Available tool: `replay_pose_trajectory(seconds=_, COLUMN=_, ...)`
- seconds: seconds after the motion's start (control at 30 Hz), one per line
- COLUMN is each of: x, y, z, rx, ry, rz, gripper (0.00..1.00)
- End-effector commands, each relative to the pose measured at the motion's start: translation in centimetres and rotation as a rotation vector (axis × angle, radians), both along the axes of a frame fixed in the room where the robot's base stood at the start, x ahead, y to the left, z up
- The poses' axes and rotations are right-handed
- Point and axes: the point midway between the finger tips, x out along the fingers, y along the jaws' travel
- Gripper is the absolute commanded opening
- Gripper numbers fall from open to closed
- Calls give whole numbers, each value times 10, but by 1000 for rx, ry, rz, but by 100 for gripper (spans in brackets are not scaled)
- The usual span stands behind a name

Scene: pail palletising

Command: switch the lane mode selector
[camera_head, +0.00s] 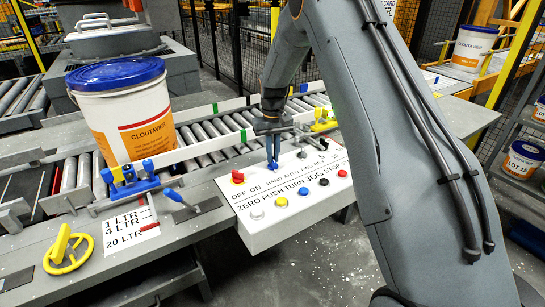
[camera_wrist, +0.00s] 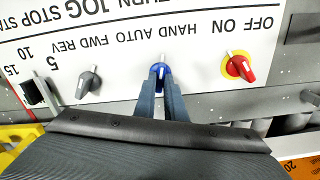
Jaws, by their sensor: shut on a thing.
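The control panel (camera_head: 290,195) has printed labels and several knobs and buttons. A blue selector knob with a pale pointer (camera_wrist: 161,71), beside the HAND AUTO label, sits between my fingertips in the wrist view. I take this to be the lane mode selector. Its pointer is about straight up in that view, towards the lettering. My gripper (camera_wrist: 160,95) is shut on the knob, one finger on each side. In the head view my gripper (camera_head: 272,164) reaches down to the panel's rear edge, and the fingers hide most of the knob.
A red knob on a yellow base (camera_wrist: 240,67) and a grey knob (camera_wrist: 88,82) flank the blue one. Coloured buttons line the panel's front. A large blue-lidded pail (camera_head: 125,110) stands on the roller conveyor. A blue clamp (camera_head: 133,182) and yellow handwheel (camera_head: 68,250) are left.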

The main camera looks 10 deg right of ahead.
Motion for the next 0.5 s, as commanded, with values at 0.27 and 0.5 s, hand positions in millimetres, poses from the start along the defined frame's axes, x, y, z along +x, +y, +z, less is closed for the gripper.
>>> replay_pose_trajectory(seconds=0.27, x=0, y=0, z=0, rx=0, ry=-1, rz=-207, gripper=0)
replay_pose_trajectory(seconds=0.5, x=0, y=0, z=0, rx=0, ry=-1, rz=-318, gripper=0)
